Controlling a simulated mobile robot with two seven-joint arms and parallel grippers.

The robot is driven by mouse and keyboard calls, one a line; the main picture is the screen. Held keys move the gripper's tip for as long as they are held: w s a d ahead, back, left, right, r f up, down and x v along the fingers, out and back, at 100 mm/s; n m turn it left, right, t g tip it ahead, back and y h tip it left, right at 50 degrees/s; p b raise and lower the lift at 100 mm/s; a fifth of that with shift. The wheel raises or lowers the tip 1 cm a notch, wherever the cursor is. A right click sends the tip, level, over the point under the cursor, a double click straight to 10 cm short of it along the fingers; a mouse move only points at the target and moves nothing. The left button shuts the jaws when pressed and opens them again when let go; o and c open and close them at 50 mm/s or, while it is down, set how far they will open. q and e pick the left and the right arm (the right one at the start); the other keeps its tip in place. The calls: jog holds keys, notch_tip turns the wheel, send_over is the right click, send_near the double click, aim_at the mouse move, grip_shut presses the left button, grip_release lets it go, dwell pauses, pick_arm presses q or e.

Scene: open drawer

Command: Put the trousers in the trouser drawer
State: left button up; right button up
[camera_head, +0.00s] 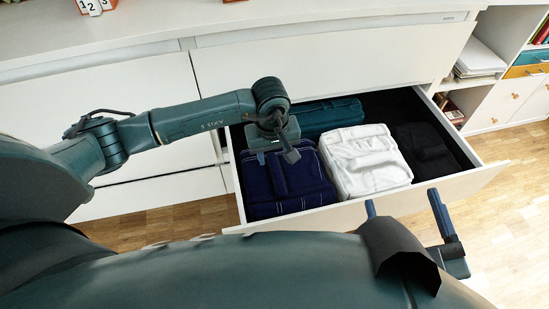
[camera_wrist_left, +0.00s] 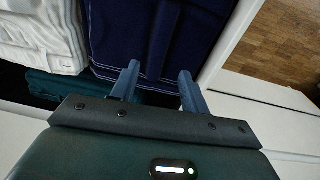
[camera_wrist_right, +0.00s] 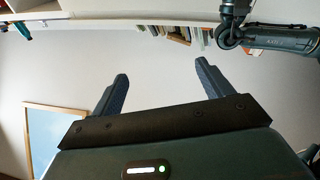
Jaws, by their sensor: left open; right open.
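The open white drawer (camera_head: 478,182) holds folded clothes. Navy folded trousers (camera_head: 300,192) with pale stitching lie at its front left; they also fill the top middle of the left wrist view (camera_wrist_left: 150,30). White folded trousers (camera_head: 368,165) lie beside them, a black folded piece (camera_head: 428,152) at the right and a teal one (camera_head: 330,114) behind. My left gripper (camera_head: 285,150) is above the navy trousers, open and empty; its spread fingers show in the left wrist view (camera_wrist_left: 159,70). My right gripper (camera_head: 402,200) is open and empty, in front of the drawer.
A white cabinet top (camera_head: 350,12) runs along the back. Shelves (camera_head: 480,60) with papers and books stand at the right. The wooden floor (camera_head: 520,210) right of the drawer is clear. A picture frame (camera_wrist_right: 55,130) hangs on the wall.

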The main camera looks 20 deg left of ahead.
pick_arm(q)
notch_tip(320, 180, up, 6)
jog(key=p, duration=0.1)
jog(key=shift+s, duration=0.35)
pick_arm(e)
jog(key=shift+d+f+m+g+h, duration=0.3)
jog(key=shift+d+f+m+h, duration=0.15)
jog(key=shift+h, duration=0.25)
jog(key=shift+s+a+r, duration=0.1)
jog(key=shift+a+r, duration=0.05)
jog(key=shift+r, duration=0.05)
